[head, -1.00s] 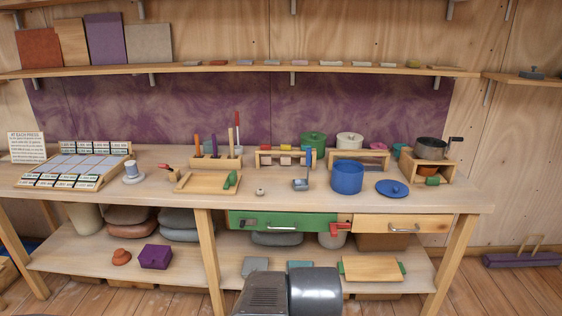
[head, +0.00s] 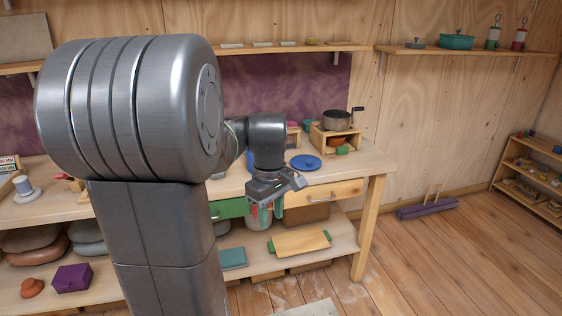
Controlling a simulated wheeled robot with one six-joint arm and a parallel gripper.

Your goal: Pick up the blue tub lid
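The blue tub lid (head: 306,162) lies flat on the workbench, right of centre, with its small knob up. My gripper (head: 265,213) hangs in front of the bench's front edge, below and to the left of the lid in the picture. The gripper is clear of the lid. The blue tub is mostly or wholly hidden behind my arm.
A dark pot (head: 337,120) sits on a wooden stand (head: 335,140) just behind and right of the lid. A wooden drawer (head: 333,193) with a handle is under the bench top. A board with green ends (head: 300,242) lies on the lower shelf.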

